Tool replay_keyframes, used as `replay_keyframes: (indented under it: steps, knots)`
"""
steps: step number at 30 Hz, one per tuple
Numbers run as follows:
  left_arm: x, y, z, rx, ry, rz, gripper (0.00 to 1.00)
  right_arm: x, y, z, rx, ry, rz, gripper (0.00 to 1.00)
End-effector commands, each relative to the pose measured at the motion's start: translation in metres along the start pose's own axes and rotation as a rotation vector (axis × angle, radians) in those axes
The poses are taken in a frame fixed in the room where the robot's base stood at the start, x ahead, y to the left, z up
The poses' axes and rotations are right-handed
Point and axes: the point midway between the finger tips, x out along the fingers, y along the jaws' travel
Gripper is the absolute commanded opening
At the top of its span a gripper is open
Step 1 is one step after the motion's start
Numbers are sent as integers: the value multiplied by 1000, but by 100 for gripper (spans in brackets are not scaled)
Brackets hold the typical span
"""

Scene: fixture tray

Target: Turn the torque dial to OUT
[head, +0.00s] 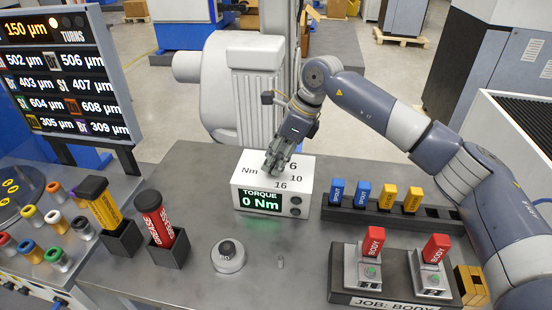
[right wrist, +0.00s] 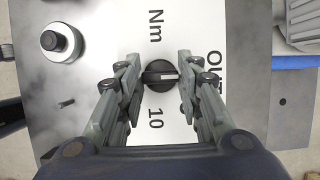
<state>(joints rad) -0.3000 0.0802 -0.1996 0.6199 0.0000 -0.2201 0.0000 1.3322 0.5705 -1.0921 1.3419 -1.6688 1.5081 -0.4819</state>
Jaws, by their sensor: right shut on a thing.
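The torque box (head: 236,198) is white and stands in the middle of the bench. Its green display (head: 262,200) reads TORQUE 0 Nm, and its top carries the labels Nm, 6, 10 and 16. The black torque dial (right wrist: 160,76) shows in the right wrist view, between the labels Nm and 10, with OUT (right wrist: 213,66) to its right. My right gripper (head: 275,166) reaches down onto the box top and is shut on the dial, a finger on each side. In the head view it hides the dial. The dial's pointer direction is unclear. My left gripper is out of view.
A display board (head: 60,75) stands at the left. Holders with a yellow tube (head: 102,206) and a red grease tube (head: 157,222) stand left of the box. Right are a rack (head: 345,213) and the JOB: BODY tray (head: 340,297).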

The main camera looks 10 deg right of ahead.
Motion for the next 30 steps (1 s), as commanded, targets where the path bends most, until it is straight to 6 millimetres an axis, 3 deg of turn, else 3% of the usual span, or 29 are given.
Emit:
replay_keyframes:
  steps: [11,12,15,25,30]
  knots:
    - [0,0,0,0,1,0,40,-1,-1,0,-7,0,-1,9]
    - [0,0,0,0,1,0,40,-1,-1,0,-6,0,-1,35]
    - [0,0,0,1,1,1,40,-1,-1,0,-6,0,-1,53]
    - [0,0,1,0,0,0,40,-2,0,0,-5,0,0,53]
    - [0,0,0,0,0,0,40,-19,-1,1,-5,-2,-2,53]
